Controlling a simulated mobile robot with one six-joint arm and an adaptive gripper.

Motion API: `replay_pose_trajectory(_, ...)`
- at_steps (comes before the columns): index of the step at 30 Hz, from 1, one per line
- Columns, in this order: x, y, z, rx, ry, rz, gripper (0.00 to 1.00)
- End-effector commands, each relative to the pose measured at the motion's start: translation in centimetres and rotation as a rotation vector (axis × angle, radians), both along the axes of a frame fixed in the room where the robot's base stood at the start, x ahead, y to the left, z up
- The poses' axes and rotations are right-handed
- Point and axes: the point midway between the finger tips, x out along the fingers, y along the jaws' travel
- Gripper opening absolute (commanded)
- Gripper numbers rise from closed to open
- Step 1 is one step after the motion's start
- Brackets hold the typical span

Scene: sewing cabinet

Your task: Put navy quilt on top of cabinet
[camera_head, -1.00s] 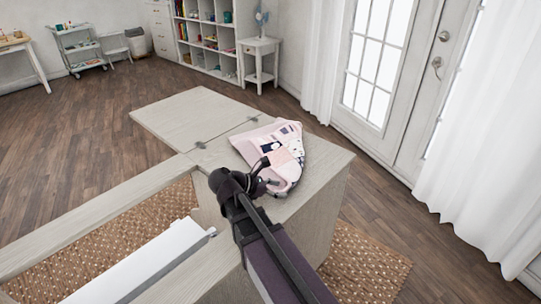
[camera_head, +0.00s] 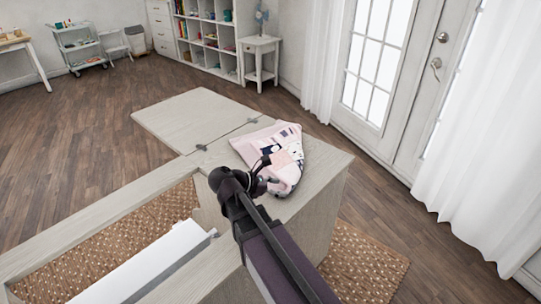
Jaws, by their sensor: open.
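The quilt (camera_head: 282,151) is a folded patchwork of pale pink, white and navy pieces. It lies on the top of the pale wooden cabinet (camera_head: 322,160), near its right end. My gripper (camera_head: 268,181) is open at the quilt's near left edge, close above the cabinet top. I cannot tell whether its fingers touch the cloth. My arm hides part of the cabinet's near side.
A hinged leaf (camera_head: 193,117) extends flat from the cabinet to the far left. An open frame with a white panel (camera_head: 150,262) is at the lower left. A woven rug (camera_head: 362,262) lies beneath. Glass doors and white curtains (camera_head: 480,150) stand to the right.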

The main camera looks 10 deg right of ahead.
Motion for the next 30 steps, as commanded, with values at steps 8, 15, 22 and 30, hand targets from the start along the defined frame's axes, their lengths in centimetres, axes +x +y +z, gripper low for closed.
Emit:
replay_pose_trajectory(8,0.0,0.0,0.1,0.000,0.000,0.000,0.71)
replay_pose_trajectory(15,-0.8,0.0,2.0,0.000,0.000,0.000,0.71)
replay_pose_trajectory(22,-1.7,0.0,4.3,0.000,0.000,0.000,0.71)
replay_pose_trajectory(30,-2.8,0.0,6.7,0.000,0.000,-0.001,0.71)
